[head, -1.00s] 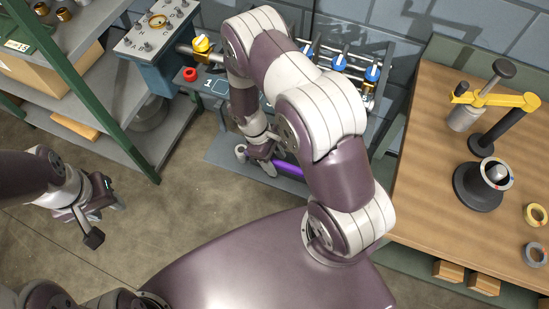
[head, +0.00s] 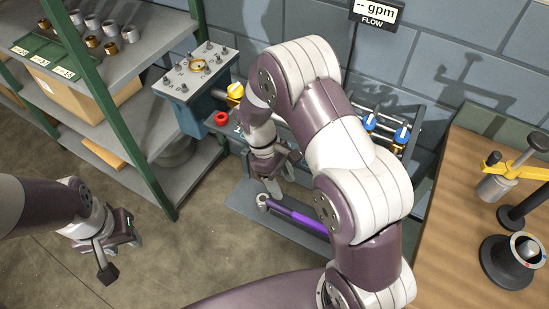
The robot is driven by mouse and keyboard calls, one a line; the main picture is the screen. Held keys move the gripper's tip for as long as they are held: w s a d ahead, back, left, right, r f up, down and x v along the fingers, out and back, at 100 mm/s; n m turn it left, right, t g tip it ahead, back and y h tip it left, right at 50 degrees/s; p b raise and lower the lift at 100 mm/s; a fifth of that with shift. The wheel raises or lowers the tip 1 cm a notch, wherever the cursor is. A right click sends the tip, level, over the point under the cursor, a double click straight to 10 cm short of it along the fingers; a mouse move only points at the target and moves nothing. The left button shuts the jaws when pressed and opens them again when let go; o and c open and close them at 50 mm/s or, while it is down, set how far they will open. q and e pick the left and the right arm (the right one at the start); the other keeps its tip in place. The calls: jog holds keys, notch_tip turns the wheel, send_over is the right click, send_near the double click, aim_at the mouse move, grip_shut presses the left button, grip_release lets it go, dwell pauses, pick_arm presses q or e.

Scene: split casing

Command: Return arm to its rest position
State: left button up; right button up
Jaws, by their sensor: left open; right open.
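My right arm reaches across the middle of the head view, and its gripper (head: 272,190) hangs open beside the blue-grey stand. A purple-handled tool (head: 298,216) lies on the stand's low shelf just below and to the right of that gripper. The two look apart, though contact is hard to judge. My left gripper (head: 107,262) is open and empty over the bare floor at the left. My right arm hides much of the stand's middle.
A green-framed shelf (head: 150,170) with boxes and fittings stands at the left. The stand carries a red knob (head: 221,118), a yellow knob (head: 235,91) and blue knobs (head: 401,135). A wooden bench (head: 450,240) with a yellow-armed press (head: 520,172) is at the right. Floor at lower left is clear.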

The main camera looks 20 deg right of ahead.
jog(key=s+r+m+t+y, duration=0.2)
jog(key=s+r+m+t, duration=0.2)
jog(key=s+r+m, duration=0.3)
jog(key=shift+s+r+m+t, duration=0.3)
jog(key=shift+s+r, duration=0.5)
jog(key=shift+s, duration=0.05)
jog(key=shift+w+a, duration=0.1)
